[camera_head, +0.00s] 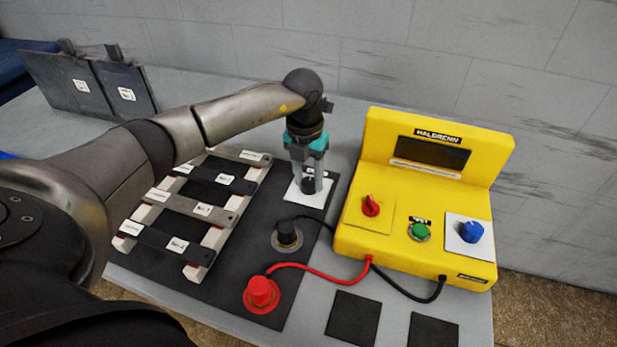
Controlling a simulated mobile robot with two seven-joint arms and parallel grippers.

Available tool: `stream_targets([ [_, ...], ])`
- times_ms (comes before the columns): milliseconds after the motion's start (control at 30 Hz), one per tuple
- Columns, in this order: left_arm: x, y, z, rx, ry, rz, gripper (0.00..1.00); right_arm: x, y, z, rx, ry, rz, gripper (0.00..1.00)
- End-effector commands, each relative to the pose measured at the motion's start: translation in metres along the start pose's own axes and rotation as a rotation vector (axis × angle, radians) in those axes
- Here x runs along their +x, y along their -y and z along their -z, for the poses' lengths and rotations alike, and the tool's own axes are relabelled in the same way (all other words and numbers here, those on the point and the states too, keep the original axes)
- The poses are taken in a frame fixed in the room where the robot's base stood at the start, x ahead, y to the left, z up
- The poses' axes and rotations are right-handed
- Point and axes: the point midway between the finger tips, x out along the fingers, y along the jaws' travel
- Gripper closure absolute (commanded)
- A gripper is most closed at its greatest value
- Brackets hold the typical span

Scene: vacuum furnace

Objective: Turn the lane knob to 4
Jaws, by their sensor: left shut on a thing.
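The lane knob (308,185) is a small dark knob on a white plate (319,199), at the back right of the black mat. My left gripper (309,184) points down over it from above, with its grey fingers on both sides of the knob and shut on it. The fingers hide much of the knob, and the markings on the plate are too small and covered to read, so I cannot tell its setting. My right gripper is not in view.
A yellow tester (405,252) with red, green and blue controls stands to the right. Red and black leads run from it to a red terminal (261,294) and a black terminal (287,237). A rack of labelled bars (220,232) lies left. Two dark plates (125,90) stand behind.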

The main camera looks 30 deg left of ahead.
Motion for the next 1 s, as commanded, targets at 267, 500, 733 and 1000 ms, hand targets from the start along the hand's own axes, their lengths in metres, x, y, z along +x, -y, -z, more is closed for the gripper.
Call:
stream_targets([
  [267, 0.000, 0.000, -0.001, 0.260, -0.013, 0.000, 1.00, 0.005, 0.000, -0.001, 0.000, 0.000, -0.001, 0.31],
  [500, 0.000, 0.000, -0.002, 0.488, -0.025, -0.001, 1.00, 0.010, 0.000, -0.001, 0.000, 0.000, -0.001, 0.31],
  [733, 0.000, 0.001, -0.002, 0.705, -0.036, 0.000, 1.00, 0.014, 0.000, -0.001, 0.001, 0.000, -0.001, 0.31],
  [1000, -0.001, 0.002, -0.002, 0.924, -0.048, 0.000, 1.00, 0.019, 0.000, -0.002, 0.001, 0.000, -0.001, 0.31],
])
